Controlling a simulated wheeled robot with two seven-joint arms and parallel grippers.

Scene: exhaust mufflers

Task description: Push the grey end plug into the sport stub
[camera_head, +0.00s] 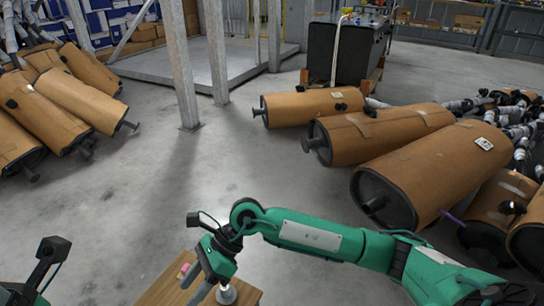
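My green right arm comes in from the right, and its gripper (216,288) points down over a small wooden surface (160,290) at the bottom edge. A pale grey, round-ended piece (227,295) shows right at its fingertips. I cannot tell whether this is the end plug or the sport stub, or whether the fingers hold it. The frame edge and the gripper itself hide much of this spot.
A small red and yellow item (183,270) lies on the wooden surface left of the gripper. Large brown mufflers (430,175) lie on the floor at right, with more brown mufflers (75,100) at left. Steel posts (178,65) stand behind. The middle floor is clear.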

